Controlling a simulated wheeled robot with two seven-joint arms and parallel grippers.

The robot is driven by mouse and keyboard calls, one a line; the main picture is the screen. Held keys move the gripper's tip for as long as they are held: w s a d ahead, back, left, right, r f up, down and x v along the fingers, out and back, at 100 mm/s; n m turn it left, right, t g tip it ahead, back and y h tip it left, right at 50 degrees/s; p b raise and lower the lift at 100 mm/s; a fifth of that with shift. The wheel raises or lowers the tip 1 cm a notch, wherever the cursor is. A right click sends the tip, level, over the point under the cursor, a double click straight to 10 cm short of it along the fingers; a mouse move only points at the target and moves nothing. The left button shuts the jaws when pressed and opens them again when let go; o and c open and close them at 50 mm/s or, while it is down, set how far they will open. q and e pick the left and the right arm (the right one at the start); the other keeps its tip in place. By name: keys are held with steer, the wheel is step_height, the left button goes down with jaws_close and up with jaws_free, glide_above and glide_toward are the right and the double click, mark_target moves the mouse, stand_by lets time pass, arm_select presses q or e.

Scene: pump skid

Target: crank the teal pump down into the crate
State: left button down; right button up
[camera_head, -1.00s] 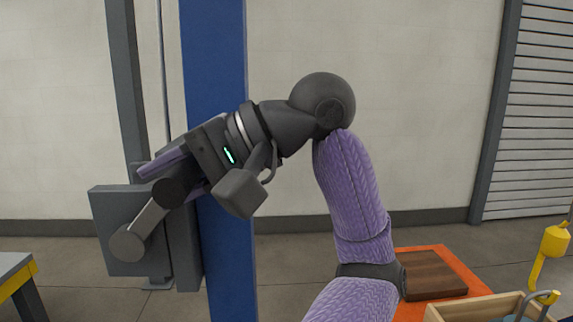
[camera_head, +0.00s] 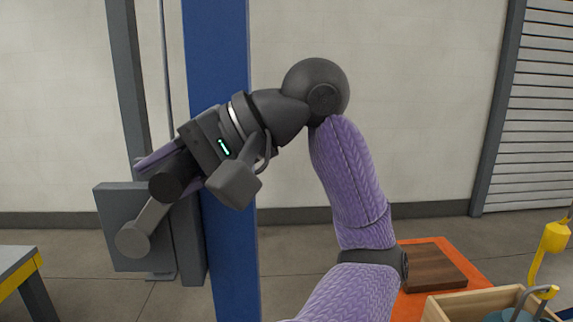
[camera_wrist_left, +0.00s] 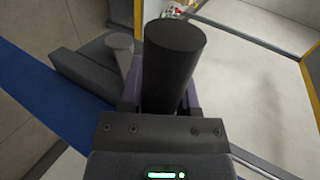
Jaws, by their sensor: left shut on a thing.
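My left gripper (camera_head: 173,170) is shut on the black grip (camera_head: 167,187) of the crank, left of the blue post. The crank's grey arm (camera_head: 150,216) slants from the grip down left to its round hub on the grey winch box (camera_head: 115,205). In the left wrist view, the black grip (camera_wrist_left: 172,62) stands up between my fingers. My right gripper is out of view.
A blue post (camera_head: 218,80) stands just behind my left wrist. A yellow hook (camera_head: 553,240) hangs at the right edge, its lower end by the bail. A brown board (camera_head: 435,268) lies on an orange surface (camera_head: 410,305). A yellow-edged table (camera_head: 15,270) is at lower left.

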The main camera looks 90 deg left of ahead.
arm_select(q)
steer(key=s+r+t+p, duration=0.2)
steer(key=s+t+p, duration=0.5)
steer(key=p, duration=0.5)
steer(key=s, duration=0.2)
steer(key=shift+s+r, duration=0.2)
steer(key=shift+s, duration=0.2)
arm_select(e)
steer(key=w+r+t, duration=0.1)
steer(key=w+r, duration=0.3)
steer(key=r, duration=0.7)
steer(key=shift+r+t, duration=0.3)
arm_select(q)
steer(key=shift+s+d, duration=0.1)
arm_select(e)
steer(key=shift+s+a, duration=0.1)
arm_select(q)
steer(key=shift+s, duration=0.1)
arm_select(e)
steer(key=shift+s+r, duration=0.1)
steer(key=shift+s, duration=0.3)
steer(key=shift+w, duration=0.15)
